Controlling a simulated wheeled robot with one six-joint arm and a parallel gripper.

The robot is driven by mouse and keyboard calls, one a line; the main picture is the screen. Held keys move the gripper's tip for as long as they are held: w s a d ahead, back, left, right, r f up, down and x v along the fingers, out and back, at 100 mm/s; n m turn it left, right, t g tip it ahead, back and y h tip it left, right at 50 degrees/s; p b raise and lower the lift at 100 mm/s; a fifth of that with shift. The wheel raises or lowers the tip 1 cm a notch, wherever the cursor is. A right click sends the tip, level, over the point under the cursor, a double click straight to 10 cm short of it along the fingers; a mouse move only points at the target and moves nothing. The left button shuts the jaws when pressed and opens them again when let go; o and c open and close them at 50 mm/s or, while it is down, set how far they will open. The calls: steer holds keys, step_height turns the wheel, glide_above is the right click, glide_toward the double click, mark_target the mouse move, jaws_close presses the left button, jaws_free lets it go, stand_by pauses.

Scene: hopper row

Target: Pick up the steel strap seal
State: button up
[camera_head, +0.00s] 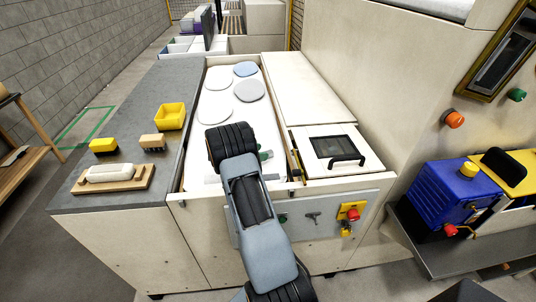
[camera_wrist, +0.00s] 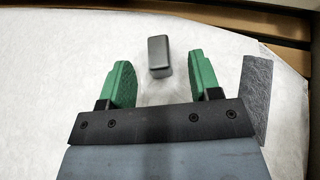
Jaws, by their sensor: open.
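The steel strap seal (camera_wrist: 159,56) is a small, smooth grey metal piece on a white surface (camera_wrist: 60,80) in the wrist view. My gripper (camera_wrist: 161,74) is open, with one green finger on each side of the seal's line. The seal sits between and slightly beyond the fingertips, with visible gaps on both sides. I cannot tell how high the fingers are above it. In the head view my arm reaches over the white-bottomed hopper (camera_head: 217,108) and I cannot make out the seal there.
A flat dark grey strip (camera_wrist: 256,95) lies right of the fingers. Brown walling runs along the back. Round discs (camera_head: 249,90) lie farther up the hopper. A lid with a black handle (camera_head: 336,149) is at right. The left counter (camera_head: 130,118) holds a yellow bin (camera_head: 170,116) and brushes.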

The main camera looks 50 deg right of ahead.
mark_target(270, 150)
steer(key=shift+p+x, duration=0.9)
steer(key=shift+x, duration=1.8)
steer(key=shift+w+r, duration=0.1)
steer(key=shift+r, duration=0.1)
steer(key=c, duration=1)
steer(key=shift+d, duration=0.1)
